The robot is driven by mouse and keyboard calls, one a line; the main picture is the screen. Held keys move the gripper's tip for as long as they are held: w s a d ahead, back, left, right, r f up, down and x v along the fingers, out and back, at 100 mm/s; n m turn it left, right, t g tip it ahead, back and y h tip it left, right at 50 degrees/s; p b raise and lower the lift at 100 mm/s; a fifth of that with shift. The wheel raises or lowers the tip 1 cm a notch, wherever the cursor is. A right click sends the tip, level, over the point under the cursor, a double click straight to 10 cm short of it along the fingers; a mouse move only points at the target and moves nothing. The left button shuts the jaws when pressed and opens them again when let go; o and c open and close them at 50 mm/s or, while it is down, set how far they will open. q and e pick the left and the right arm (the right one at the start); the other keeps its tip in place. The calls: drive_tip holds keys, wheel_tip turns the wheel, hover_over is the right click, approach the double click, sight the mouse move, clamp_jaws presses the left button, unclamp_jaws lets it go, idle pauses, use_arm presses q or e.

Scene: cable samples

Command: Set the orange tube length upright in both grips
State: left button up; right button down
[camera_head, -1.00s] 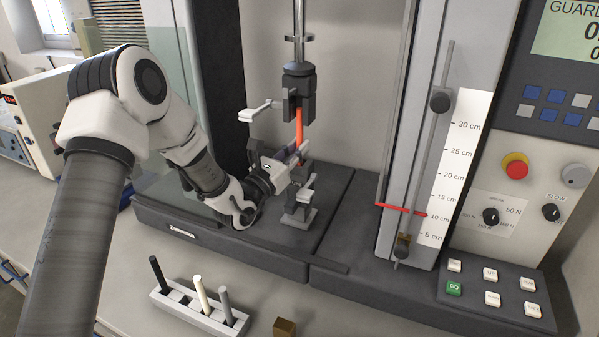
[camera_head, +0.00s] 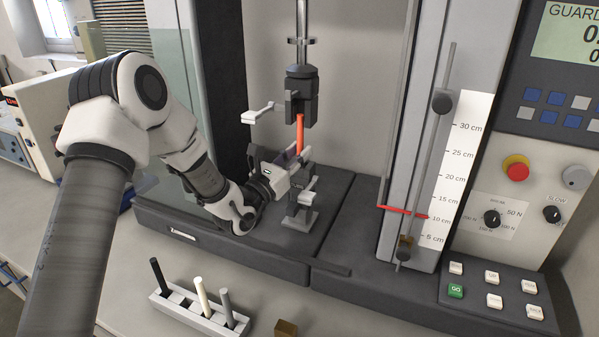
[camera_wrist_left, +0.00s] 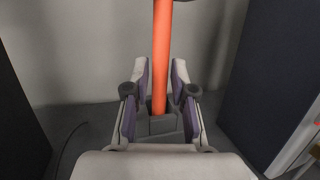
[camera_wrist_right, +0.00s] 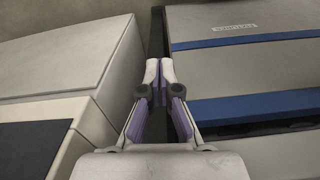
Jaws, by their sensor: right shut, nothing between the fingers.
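The orange tube length (camera_head: 300,134) stands upright in the testing machine. Its top meets the dark upper grip (camera_head: 300,98); whether it is clamped there I cannot tell. Its lower part is hidden behind my left gripper in the head view. In the left wrist view the tube (camera_wrist_left: 162,60) runs down to the grey lower grip (camera_wrist_left: 162,124), also seen in the head view (camera_head: 299,217). My left gripper (camera_wrist_left: 161,80) is open, its fingers either side of the tube with small gaps. My right gripper (camera_wrist_right: 159,80) is shut and empty, away from the tube.
A white rack (camera_head: 190,314) with black, white and grey rods stands on the bench in front. A brown block (camera_head: 286,328) lies beside it. The scale column (camera_head: 455,170) and control panel (camera_head: 493,290) are to the right. Lever handles stick out from both grips.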

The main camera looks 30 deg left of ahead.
use_arm(q)
drive_tip(key=shift+f, duration=0.3)
use_arm(e)
drive_tip(key=shift+s+f, duration=0.2)
drive_tip(key=shift+f, duration=0.25)
use_arm(q)
drive_tip(key=o, duration=0.6)
drive_tip(key=shift+c, duration=0.2)
drive_tip(key=shift+r+v, duration=0.2)
drive_tip(key=shift+v, duration=0.55)
drive_tip(key=shift+r+v, duration=0.15)
drive_tip(key=shift+v, duration=0.6)
drive_tip(key=shift+r+v, duration=0.2)
drive_tip(key=shift+v, duration=0.55)
drive_tip(key=s, duration=0.2)
drive_tip(key=s+a, duration=0.1)
drive_tip(key=s, duration=0.1)
drive_tip(key=shift+s+p, duration=0.1)
drive_tip(key=shift+p, duration=0.3)
use_arm(e)
drive_tip(key=shift+r, duration=0.3)
use_arm(q)
drive_tip(key=shift+r, duration=0.1)
use_arm(e)
drive_tip(key=shift+r, duration=0.15)
